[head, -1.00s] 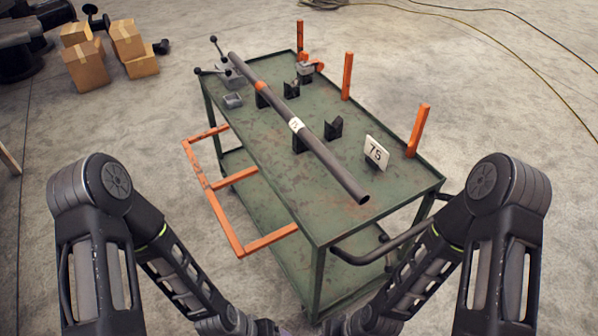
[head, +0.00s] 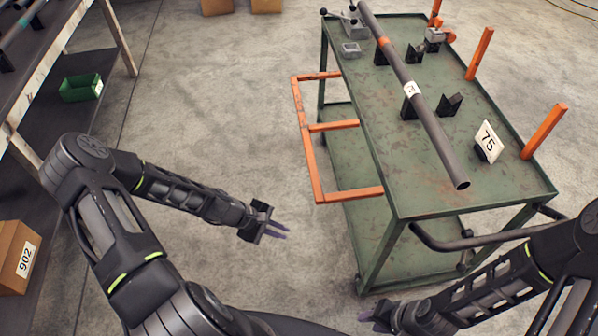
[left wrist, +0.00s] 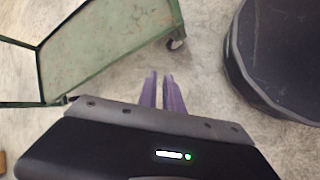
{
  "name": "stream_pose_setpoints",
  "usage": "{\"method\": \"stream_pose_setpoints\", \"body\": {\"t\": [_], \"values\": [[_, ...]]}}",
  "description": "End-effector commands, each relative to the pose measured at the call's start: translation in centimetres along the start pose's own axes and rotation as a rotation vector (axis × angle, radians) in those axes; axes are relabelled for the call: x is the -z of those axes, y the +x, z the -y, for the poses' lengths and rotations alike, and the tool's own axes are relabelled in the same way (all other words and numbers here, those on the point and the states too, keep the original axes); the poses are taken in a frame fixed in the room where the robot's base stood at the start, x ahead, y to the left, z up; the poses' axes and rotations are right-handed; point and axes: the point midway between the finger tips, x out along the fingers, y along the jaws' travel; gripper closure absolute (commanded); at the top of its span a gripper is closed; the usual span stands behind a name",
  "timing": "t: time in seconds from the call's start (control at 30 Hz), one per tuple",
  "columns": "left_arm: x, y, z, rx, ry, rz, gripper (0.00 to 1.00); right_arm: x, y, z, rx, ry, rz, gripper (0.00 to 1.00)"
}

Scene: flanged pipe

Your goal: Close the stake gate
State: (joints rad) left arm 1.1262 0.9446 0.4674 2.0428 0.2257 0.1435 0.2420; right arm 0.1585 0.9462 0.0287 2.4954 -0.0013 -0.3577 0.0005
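The stake gate (head: 312,152) is an orange bar frame hanging out low along the left side of the green cart (head: 440,200). My left gripper (head: 283,232) is over the floor, left of the cart and below the gate's near corner in the picture, apart from both. Its purple fingers have a narrow gap with nothing between them; they also show in the left wrist view (left wrist: 161,76). My right gripper (head: 368,317) is low at the bottom edge, by the cart's near end, apart from the gate. Its fingers are too small to judge.
A dark pipe (head: 430,125) lies on black supports on the cart top. Orange stakes (head: 480,53) stand along the far side beside a 75 sign (head: 488,142). A shelf with a green bin (head: 81,88) stands left.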

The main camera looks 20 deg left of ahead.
Motion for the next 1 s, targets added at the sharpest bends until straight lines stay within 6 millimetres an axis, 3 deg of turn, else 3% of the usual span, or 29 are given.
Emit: {"method": "stream_pose_setpoints", "body": {"t": [0.03,0.13,0.2,0.33,0.53,1.0], "values": [[3.0,-1.6,-1.6,-0.069,-0.144,0.026,0.95,0.0,0.7,-0.3,0.0,0.0,0.0,0.67],[5.5,-5.5,-5.5,-0.182,-0.37,0.141,1.0,0.0,1.0,-0.4,0.0,-0.001,0.0,0.67],[5.8,-8.2,-8.1,-0.236,-0.475,0.237,1.0,0.0,1.1,-0.4,0.0,-0.001,-0.001,0.67],[3.9,-11.8,-12.2,-0.26,-0.59,0.427,1.0,0.0,0.9,-0.4,0.0,-0.001,-0.001,0.67],[1.0,-13.7,-12.5,-0.194,-0.708,0.596,1.0,0.0,0.9,-0.4,0.0,-0.002,-0.001,0.67],[0.7,-13.1,-12.6,-0.188,-0.717,0.595,1.0,0.0,0.9,-0.4,0.0,-0.002,-0.001,0.67]]}}
